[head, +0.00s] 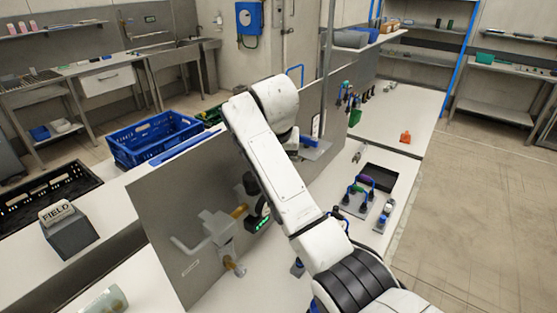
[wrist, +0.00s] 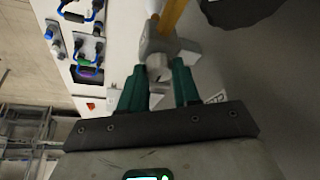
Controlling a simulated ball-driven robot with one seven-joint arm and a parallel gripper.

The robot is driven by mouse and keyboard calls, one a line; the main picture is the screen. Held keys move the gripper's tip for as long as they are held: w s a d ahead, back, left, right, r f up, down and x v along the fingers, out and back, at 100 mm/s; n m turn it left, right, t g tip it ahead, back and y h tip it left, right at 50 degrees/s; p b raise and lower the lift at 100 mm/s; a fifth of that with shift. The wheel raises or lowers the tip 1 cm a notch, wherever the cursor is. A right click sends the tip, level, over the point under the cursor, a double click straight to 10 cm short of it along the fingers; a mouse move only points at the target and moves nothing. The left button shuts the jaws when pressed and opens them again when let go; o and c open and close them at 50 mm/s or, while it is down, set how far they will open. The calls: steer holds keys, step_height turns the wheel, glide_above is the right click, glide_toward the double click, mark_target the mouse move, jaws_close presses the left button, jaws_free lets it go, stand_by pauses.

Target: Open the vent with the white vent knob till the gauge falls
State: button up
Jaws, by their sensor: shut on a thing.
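In the wrist view my gripper (wrist: 158,88) has its two green fingers on either side of the white vent knob (wrist: 157,70), shut on it. A pale grey fitting and a yellow piece (wrist: 172,14) adjoin the knob at the top. In the head view the grey valve pipework (head: 214,228) stands out from a grey upright panel (head: 165,200).
Right of the panel, the white bench holds a purple-handled fixture (head: 365,181), a black tray (head: 384,178) and an orange piece (head: 405,136). Left are a blue crate (head: 155,137), a black crate (head: 45,192) and a box marked FIELD (head: 68,232). Open floor lies at right.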

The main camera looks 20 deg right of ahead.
steer(key=shift+m, duration=0.5)
steer(key=o, duration=1.1)
steer(key=shift+c, duration=0.2)
steer(key=v, duration=1)
steer(key=shift+a+r, duration=0.25)
steer(key=shift+r, duration=0.05)
steer(key=shift+s, duration=0.1)
